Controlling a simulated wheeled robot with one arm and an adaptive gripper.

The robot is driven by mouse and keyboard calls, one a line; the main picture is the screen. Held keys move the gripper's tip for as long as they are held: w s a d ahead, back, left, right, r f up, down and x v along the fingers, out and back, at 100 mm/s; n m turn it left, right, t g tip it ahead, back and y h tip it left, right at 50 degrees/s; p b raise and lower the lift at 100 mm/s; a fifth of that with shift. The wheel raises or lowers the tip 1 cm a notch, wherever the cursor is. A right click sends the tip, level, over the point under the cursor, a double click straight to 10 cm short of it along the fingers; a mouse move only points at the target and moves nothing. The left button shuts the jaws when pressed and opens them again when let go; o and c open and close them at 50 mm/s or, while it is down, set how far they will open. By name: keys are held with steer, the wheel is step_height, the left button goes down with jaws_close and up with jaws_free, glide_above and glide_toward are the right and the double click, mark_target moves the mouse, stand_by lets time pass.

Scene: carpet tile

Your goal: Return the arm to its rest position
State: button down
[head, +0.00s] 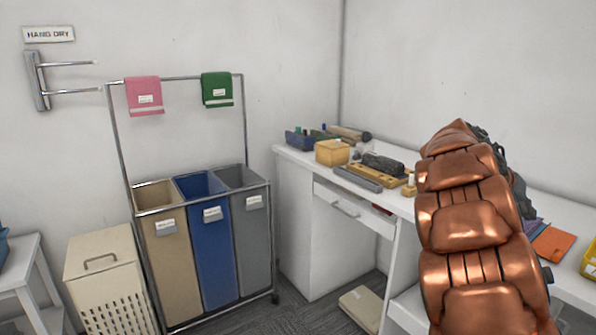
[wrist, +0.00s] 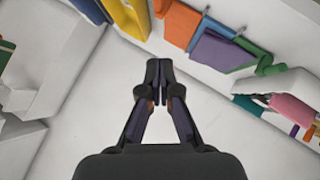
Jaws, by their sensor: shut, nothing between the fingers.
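My copper-coloured arm (head: 468,225) rises at the right of the head view, in front of the white desk. It hides part of the desk top, and the gripper cannot be made out behind it. In the wrist view my gripper (wrist: 158,72) shows dark fingers pressed together at the tips, with nothing between them. Pale bare surface lies around the fingers there. Coloured cloth-like pieces, among them a purple one (wrist: 212,52), lie beyond the fingertips, apart from them.
The white desk (head: 290,152) carries a yellow box (head: 332,152), a grey bar (head: 357,178) and an orange sheet (head: 552,244). A three-bin sorter (head: 212,240) with pink (head: 143,93) and green (head: 217,88) cloths on its rail stands left. A lidded hamper (head: 103,270) stands beside it.

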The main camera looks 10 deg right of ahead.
steer(key=s+a+f+n+y, duration=0.2)
steer(key=s+a+f, duration=0.2)
steer(key=a, duration=0.5)
steer(key=s+a+f+n+y, duration=0.1)
steer(key=s+a+f+y, duration=0.2)
steer(key=a, duration=0.7)
steer(key=s+a+f+n+y, duration=0.15)
steer(key=s+a+f, duration=0.3)
steer(key=a, duration=0.45)
steer(key=s+a+f+n+g+y, duration=0.1)
steer(key=s+a+f+n+y, duration=0.2)
steer(key=s+a, duration=0.6)
steer(key=s+a+f+n+y, duration=0.1)
steer(key=s+a+f+n, duration=0.35)
steer(key=s+a, duration=0.4)
step_height(320, 180, up, 13)
steer(key=w+a+p, duration=0.1)
steer(key=w+p, duration=0.1)
steer(key=p, duration=1)
steer(key=shift+a+m, duration=0.3)
steer(key=shift+m, duration=0.1)
